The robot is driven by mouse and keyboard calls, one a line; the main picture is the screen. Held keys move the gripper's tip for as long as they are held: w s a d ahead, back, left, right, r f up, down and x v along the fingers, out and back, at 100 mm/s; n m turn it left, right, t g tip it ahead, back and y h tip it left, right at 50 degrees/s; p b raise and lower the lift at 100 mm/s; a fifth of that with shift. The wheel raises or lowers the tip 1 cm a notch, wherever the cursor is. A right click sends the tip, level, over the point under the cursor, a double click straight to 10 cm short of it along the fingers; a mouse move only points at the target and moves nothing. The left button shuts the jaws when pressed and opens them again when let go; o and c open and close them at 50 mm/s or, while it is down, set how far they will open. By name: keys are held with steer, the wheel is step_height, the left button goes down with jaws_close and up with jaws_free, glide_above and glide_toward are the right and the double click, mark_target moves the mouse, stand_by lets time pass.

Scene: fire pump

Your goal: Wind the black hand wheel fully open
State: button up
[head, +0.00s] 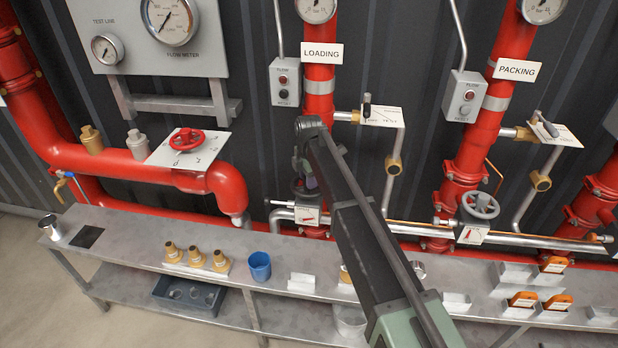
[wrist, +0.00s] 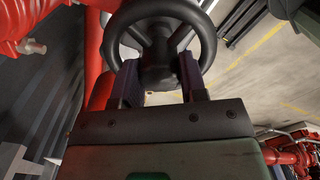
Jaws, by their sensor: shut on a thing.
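The black hand wheel (wrist: 160,10) fills the top middle of the wrist view, with its dark rim, spokes and hub in sight. In the head view, my gripper (head: 309,178) is at the valve on the pipe under the LOADING sign, and my arm hides much of the wheel there. A white plate (head: 307,215) with a red pointer sits just below the wheel. I cannot tell how far open the wheel stands.
A grey hand wheel (head: 480,205) is on the PACKING pipe to the right, and a red hand wheel (head: 187,139) is at left. A metal bench (head: 130,233) below carries brass fittings (head: 197,257), a blue cup (head: 260,267) and orange tags. Pipes stand close around my gripper.

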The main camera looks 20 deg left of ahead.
steer(key=n, duration=0.8)
steer(key=o, duration=0.9)
